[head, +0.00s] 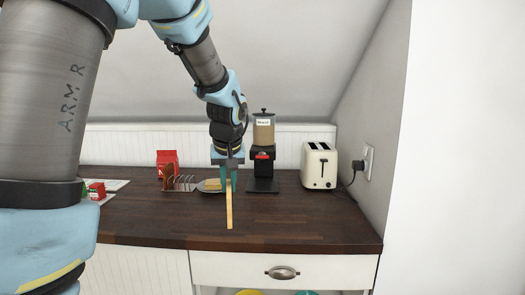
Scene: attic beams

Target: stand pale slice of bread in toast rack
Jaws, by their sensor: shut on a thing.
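My gripper (228,184) points straight down, its fingers shut on the pale slice of bread (229,210). The slice shows edge-on as a narrow upright strip, hanging below the fingertips in front of the counter's back part. I cannot tell its exact height above the wood. The toast rack (180,184), with thin metal wires, stands on the counter to the left of my gripper and farther back. Its slots look empty at this size.
A round plate (202,188) with something yellowish on it is partly hidden behind my gripper. A dark grinder-like machine (263,170) and cream toaster (319,167) stand right. A red carton (167,161) is behind the rack. The front of the wooden counter (290,225) is clear.

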